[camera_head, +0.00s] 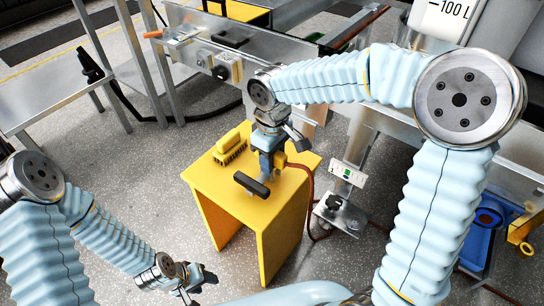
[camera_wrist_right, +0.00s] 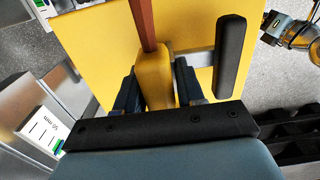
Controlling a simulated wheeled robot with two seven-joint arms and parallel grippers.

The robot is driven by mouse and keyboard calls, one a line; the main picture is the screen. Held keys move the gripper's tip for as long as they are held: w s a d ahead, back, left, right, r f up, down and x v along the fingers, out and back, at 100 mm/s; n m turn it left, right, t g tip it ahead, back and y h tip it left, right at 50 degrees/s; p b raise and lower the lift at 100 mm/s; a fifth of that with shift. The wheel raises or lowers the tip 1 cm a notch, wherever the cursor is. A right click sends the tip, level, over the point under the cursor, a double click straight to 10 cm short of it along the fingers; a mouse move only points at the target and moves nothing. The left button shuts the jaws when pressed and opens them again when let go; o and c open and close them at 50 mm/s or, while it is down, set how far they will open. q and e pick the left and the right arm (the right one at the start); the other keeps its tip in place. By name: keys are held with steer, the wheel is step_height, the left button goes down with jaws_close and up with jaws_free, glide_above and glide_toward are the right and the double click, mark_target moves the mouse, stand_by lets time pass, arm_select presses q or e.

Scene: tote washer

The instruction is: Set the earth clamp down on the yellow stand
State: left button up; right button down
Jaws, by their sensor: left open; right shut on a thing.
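The yellow stand (camera_head: 285,205) is in the middle of the head view and fills much of the right wrist view (camera_wrist_right: 110,50). My right gripper (camera_head: 268,163) points down over its top. It is shut on the earth clamp (camera_wrist_right: 153,80), a yellow body with a red-brown cable, which shows small beside the fingers in the head view (camera_head: 281,160). The jaw end is hidden, and I cannot tell whether the clamp touches the stand. My left gripper (camera_head: 190,284) is open and empty, low and left of the stand.
A yellow brush (camera_head: 229,148) lies on the stand's far left part. A grey table (camera_head: 50,95) stands left. Blue parts (camera_head: 480,235) are right.

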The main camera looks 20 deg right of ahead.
steer(key=shift+f, duration=0.3)
stand_by(0.4)
steer(key=c, duration=0.6)
jaws_free()
steer(key=shift+o, duration=0.3)
steer(key=o, duration=0.5)
steer(key=shift+o, duration=0.2)
